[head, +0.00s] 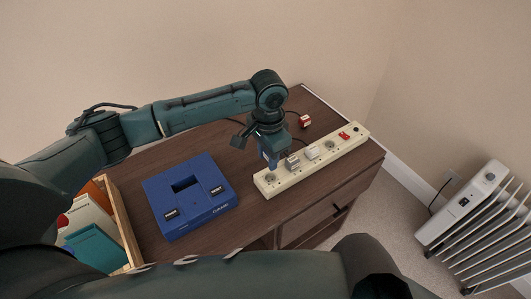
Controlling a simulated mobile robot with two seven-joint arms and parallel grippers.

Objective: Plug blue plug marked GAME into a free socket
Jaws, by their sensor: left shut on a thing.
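My left gripper (270,157) points down over the near left end of a cream power strip (299,174). It is shut on a small blue plug (272,164), mostly hidden by the fingers; no marking on it can be read. The plug is at or just above the strip's left end socket (271,179); I cannot tell whether it touches. Two white plugs (292,163) (312,152) sit in the middle of the strip. Another socket (330,145) to their right looks empty. A red switch (344,135) is near the far end. My right gripper is not in view.
A red plug (305,121) lies on the brown cabinet top (153,160) behind the strip. A blue console (188,195) lies left of the strip. A wooden crate (122,222) with coloured sleeves stands at the left. A white radiator (475,205) stands on the floor at right.

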